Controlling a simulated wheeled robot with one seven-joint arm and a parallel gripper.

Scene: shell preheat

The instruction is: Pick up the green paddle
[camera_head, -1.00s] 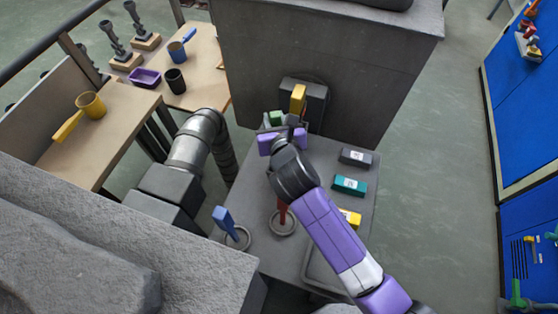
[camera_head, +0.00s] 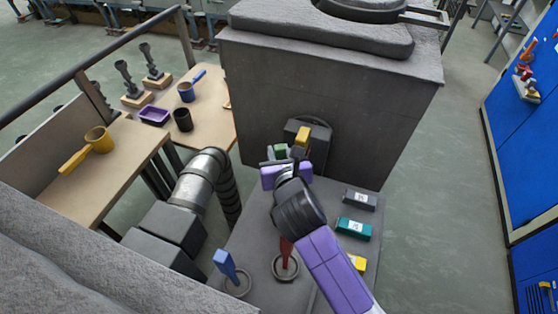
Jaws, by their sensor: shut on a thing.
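The green paddle (camera_head: 280,151) shows only as a small green block at the far end of the grey table (camera_head: 252,222). My gripper (camera_head: 281,156), purple with grey fingers, is shut around it. The arm and gripper body hide the rest of the paddle, so I cannot tell whether it touches the table. Just behind and to the right, a yellow piece (camera_head: 303,136) stands in front of a dark fixture (camera_head: 322,133) on the grey block's face.
A blue paddle (camera_head: 225,263) and a red paddle (camera_head: 286,246) stand in rings on the near table. A grey box (camera_head: 359,199), a teal box (camera_head: 354,228) and a yellow box (camera_head: 357,263) line the right side. A thick pipe (camera_head: 197,178) runs at left.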

